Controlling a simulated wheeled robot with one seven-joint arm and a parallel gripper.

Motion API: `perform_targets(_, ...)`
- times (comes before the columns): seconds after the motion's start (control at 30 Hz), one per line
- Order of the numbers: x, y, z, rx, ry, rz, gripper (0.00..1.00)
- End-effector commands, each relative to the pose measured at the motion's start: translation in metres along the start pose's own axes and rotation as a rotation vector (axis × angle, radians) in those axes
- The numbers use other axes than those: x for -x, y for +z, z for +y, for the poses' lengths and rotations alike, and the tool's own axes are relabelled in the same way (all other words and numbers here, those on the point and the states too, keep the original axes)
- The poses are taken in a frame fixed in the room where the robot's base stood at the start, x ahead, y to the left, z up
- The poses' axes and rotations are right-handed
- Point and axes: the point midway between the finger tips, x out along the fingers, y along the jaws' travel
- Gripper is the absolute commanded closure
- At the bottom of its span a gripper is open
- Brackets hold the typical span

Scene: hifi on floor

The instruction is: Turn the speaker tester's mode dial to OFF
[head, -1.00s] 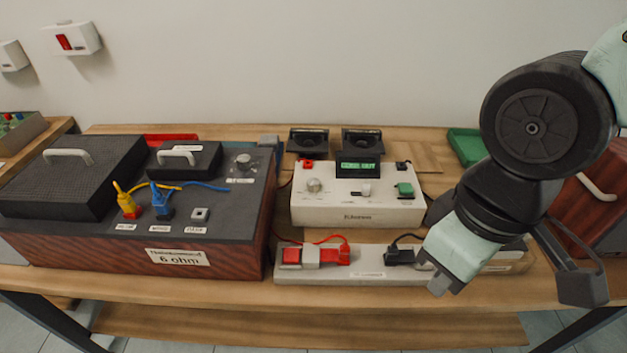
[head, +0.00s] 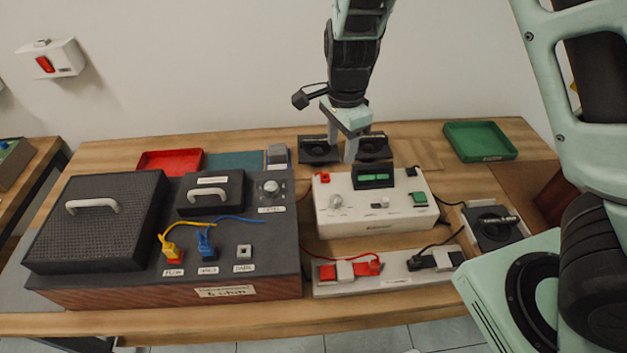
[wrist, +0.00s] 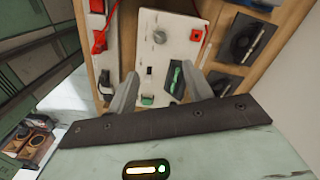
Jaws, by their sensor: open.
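The speaker tester (head: 407,218) is a white box with a lit green display (head: 373,177) on the wooden bench, right of centre in the head view. Its round grey mode dial (head: 336,202) sits on the left part of the top. A green button (head: 419,199) sits at the right. In the wrist view the tester (wrist: 143,52) lies beyond the fingers, with the dial (wrist: 160,36) near the top. My gripper (head: 343,150) points down behind the tester, among the black speaker units. Its two pale fingers (wrist: 164,77) are apart and empty. The dial's marking is too small to read.
A large dark box with wooden sides (head: 120,295) stands left of the tester. A power strip (head: 345,288) with plugs and cables lies in front. Black speaker units (head: 319,151) sit behind the tester. A green tray (head: 480,141) is at the back right.

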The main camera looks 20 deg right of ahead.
Motion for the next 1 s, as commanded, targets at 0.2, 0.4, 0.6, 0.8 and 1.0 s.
perform_targets(0.2, -0.024, -0.003, -0.001, -0.015, 0.002, 0.005, 0.49)
perform_targets(0.4, -0.065, -0.003, 0.000, -0.014, 0.005, 0.004, 0.49)
perform_targets(0.6, -0.106, -0.003, 0.000, -0.012, 0.003, 0.003, 0.49)
perform_targets(0.8, -0.143, -0.002, 0.000, -0.012, 0.002, 0.002, 0.49)
perform_targets(1.0, -0.167, -0.002, -0.001, -0.010, 0.000, 0.002, 0.49)
